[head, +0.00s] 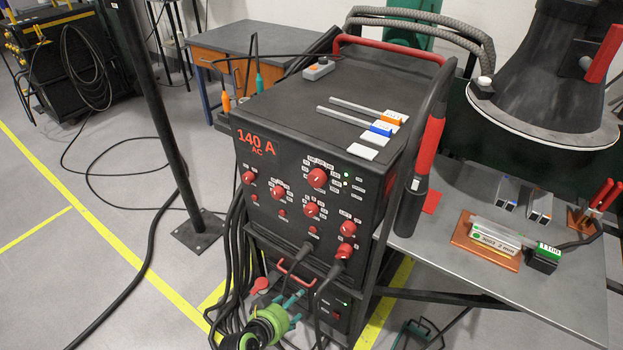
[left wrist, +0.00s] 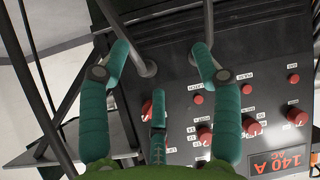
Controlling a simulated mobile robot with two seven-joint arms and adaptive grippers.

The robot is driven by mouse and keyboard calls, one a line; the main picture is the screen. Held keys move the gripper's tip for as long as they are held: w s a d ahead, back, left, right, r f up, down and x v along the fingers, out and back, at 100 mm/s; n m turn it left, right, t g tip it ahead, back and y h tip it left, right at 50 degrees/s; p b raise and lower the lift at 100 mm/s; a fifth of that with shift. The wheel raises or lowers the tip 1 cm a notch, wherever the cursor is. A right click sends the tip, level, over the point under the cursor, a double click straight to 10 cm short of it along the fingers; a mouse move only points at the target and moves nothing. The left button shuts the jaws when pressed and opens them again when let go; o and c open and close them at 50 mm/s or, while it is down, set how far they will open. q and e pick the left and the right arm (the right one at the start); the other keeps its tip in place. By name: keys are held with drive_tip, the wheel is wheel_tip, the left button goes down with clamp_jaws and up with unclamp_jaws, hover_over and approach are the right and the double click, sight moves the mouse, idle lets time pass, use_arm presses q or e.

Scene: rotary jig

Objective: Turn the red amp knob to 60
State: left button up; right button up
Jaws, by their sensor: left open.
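The welding machine (head: 300,240) has a dark front panel with several red knobs and a red "140 A AC" readout (head: 257,142). The largest knob (head: 317,178), at the panel's upper middle, is ringed by small white scale labels too small to read; I take it as the amp knob. My left gripper (head: 296,308) is low in front of the machine, below and left of that knob, apart from it. In the left wrist view its teal fingers (left wrist: 160,52) are spread, with nothing between them, and the panel and readout (left wrist: 285,160) appear upside down. My right gripper is out of view.
Cables plug into the lower panel and hang at the machine's left side. A black post (head: 160,110) stands on the left. A grey table (head: 560,285) with a copper plate (head: 485,252) and metal blocks is at right. A red handle (head: 297,275) juts out below the panel.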

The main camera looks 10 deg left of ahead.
use_arm(q)
drive_tip(key=w+r+t+h+p, duration=0.15)
drive_tip(key=w+r, duration=0.25)
drive_tip(key=r, duration=0.5)
drive_tip(key=w+r+t, duration=0.2)
drive_tip(key=w+r, duration=0.1)
drive_tip(key=r, duration=0.6)
drive_tip(key=t, duration=0.3)
approach(314, 180)
drive_tip(key=w, duration=0.2)
drive_tip(key=shift+m+h, duration=0.25)
drive_tip(key=shift+m, duration=0.15)
drive_tip(key=p+x, duration=0.1)
drive_tip(key=x, duration=0.4)
drive_tip(key=shift+w+d+f, duration=0.1)
drive_tip(key=shift+w+d, duration=0.15)
drive_tip(key=shift+w, duration=0.1)
drive_tip(key=shift+w+d, duration=0.15)
drive_tip(key=shift+w, duration=0.3)
drive_tip(key=shift+f, duration=0.1)
drive_tip(key=c, duration=1.1)
